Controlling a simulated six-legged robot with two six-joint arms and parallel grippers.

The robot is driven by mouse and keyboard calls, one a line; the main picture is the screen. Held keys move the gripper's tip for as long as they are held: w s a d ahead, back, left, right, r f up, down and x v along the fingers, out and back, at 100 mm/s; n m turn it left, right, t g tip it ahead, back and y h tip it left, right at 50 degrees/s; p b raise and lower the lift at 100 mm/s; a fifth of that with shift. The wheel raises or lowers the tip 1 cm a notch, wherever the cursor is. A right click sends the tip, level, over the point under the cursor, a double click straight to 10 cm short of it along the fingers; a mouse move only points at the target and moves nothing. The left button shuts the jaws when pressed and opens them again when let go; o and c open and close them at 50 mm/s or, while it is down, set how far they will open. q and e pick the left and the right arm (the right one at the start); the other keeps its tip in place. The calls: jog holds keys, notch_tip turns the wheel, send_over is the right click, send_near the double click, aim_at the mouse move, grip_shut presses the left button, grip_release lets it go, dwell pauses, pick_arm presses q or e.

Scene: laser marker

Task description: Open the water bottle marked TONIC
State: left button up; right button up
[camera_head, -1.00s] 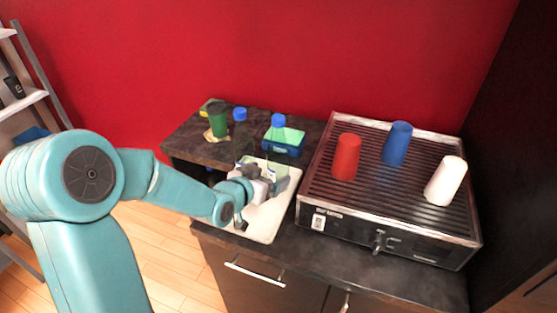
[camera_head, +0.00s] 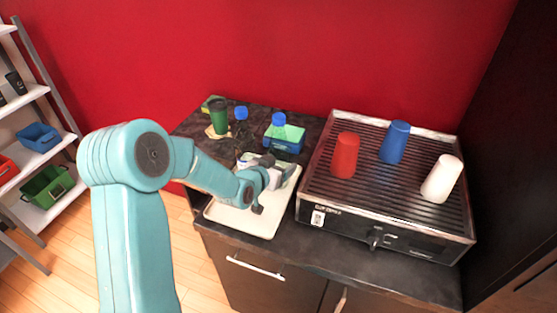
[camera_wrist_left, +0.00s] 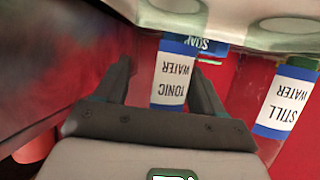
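The bottle marked TONIC WATER (camera_wrist_left: 172,80) shows upside down in the left wrist view, between the two spread fingers of my left gripper (camera_wrist_left: 162,88). There are gaps on both sides of its label, so the fingers do not look closed on it. The STILL WATER bottle (camera_wrist_left: 287,102) is to the right in the wrist view. My right gripper is out of view.
A white tray (camera_head: 228,219) lies on the dark counter. A second blue cap (camera_head: 241,113), a green cup (camera_head: 219,117) and a blue tub (camera_head: 291,144) are behind. The slatted machine at right carries red (camera_head: 345,155), blue (camera_head: 396,142) and white cups (camera_head: 441,178).

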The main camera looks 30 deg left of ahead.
aim_at(279, 116)
pick_arm(q)
jog(key=c, duration=0.3)
jog(key=shift+r, duration=0.1)
notch_tip(279, 116, up, 17)
jog(key=shift+w+r+b, duration=0.1)
jog(key=shift+r+b, duration=0.1)
jog(key=shift+b, duration=0.55)
jog(key=shift+r+p, duration=0.5)
jog(key=shift+r, duration=0.8)
